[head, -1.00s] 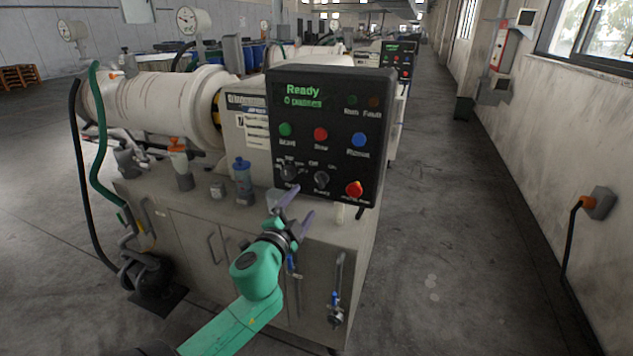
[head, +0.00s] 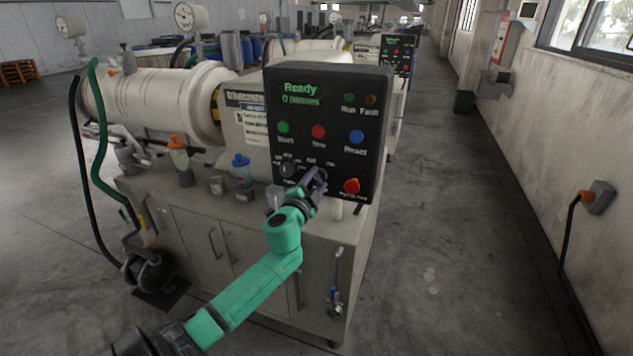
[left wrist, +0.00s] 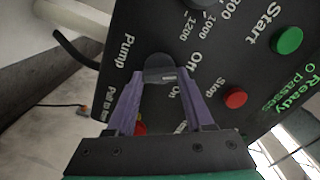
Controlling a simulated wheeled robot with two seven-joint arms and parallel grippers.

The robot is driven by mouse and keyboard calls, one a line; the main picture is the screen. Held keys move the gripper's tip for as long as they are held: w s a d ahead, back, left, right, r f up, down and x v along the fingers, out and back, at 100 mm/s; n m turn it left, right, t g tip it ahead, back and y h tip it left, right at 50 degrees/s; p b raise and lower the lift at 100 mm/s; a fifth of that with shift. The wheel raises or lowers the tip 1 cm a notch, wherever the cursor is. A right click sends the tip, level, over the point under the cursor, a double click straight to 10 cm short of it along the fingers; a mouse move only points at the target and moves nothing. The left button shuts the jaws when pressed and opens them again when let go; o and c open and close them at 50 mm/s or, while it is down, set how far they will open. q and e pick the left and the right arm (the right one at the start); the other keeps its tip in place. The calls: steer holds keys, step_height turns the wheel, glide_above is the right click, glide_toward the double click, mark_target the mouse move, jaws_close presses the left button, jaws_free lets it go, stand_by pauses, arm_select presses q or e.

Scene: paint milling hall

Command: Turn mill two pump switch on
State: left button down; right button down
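The near mill's black control panel (head: 350,105) faces me, with a lit green Ready text. Its pump switch is a dark rotary knob at the lower middle, mostly hidden by my gripper in the head view. In the left wrist view the knob (left wrist: 160,68) shows with Pump and On lettering around it. My left gripper (head: 316,177) is at the panel, its purple fingers open on either side of the knob. It also shows in the left wrist view (left wrist: 161,82); I cannot tell whether the fingertips touch the knob. My right gripper is not in view.
A second dark knob (head: 289,170) sits just left of the pump switch, and a red button (head: 351,186) sits to its lower right. A blue-capped bottle (head: 242,177) and an orange-topped bottle (head: 180,160) stand on the bench. The aisle at right is clear.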

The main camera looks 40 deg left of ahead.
arm_select(q)
steer(key=shift+m, duration=0.4)
steer(key=m, duration=0.4)
steer(key=shift+f+m, duration=0.15)
steer(key=shift+m, duration=0.25)
steer(key=m, duration=0.6)
steer(key=shift+p, duration=0.35)
steer(key=shift+m, duration=0.3)
steer(key=shift+c, duration=1.4)
jaws_free()
steer(key=shift+a, duration=0.1)
